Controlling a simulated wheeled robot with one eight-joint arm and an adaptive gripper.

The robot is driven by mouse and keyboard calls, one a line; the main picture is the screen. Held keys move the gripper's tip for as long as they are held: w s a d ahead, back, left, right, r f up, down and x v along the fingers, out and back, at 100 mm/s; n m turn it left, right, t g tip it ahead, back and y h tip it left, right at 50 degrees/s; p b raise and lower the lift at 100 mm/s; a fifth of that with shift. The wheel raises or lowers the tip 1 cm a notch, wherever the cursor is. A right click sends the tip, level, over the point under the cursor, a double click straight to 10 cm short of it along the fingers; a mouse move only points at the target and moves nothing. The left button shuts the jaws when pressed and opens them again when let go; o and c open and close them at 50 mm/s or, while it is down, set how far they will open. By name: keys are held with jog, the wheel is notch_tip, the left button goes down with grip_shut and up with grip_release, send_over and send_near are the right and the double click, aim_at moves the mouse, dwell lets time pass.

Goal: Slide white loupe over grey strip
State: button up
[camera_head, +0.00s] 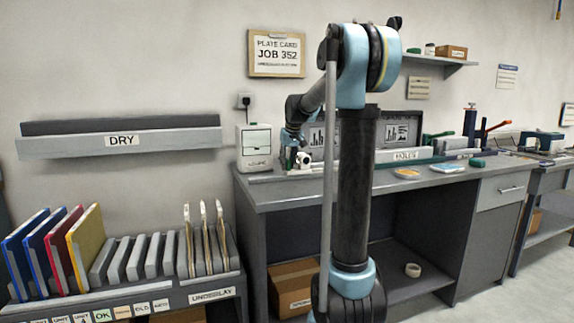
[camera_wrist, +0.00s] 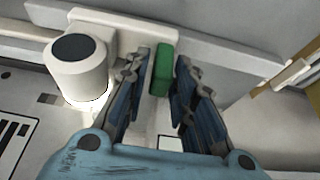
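The white loupe (camera_wrist: 78,68) has a round body with a dark top. It stands at the left in the wrist view, with a white arm running right to an upright green grip (camera_wrist: 162,68). My gripper (camera_wrist: 160,75) has its blue-padded fingers on either side of this green grip, apparently closed on it. In the head view my gripper (camera_head: 290,158) is low at the bench back, by the small white loupe (camera_head: 304,159). Small grey patches (camera_wrist: 48,99) show on the pale sheet below and left of the loupe; I cannot tell which is the named strip.
A white-grey rail (camera_wrist: 235,62) runs behind the loupe. On the bench (camera_head: 275,194), a white box (camera_head: 254,147) stands left of my gripper and dark display panels (camera_head: 397,130) stand behind. The plate rack (camera_head: 130,262) is lower left. The bench's front left is clear.

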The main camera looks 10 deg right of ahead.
dwell(0.3)
jog(key=v, duration=1.2)
jog(key=w+a+r+g+h, duration=0.1)
jog(key=w+r+g, duration=0.3)
jog(key=r, duration=0.3)
jog(key=f, duration=1.7)
jog(key=shift+w+a+f, duration=0.1)
jog(key=shift+w+f, duration=0.15)
jog(key=shift+f, duration=0.1)
jog(key=shift+c, duration=0.6)
grip_shut()
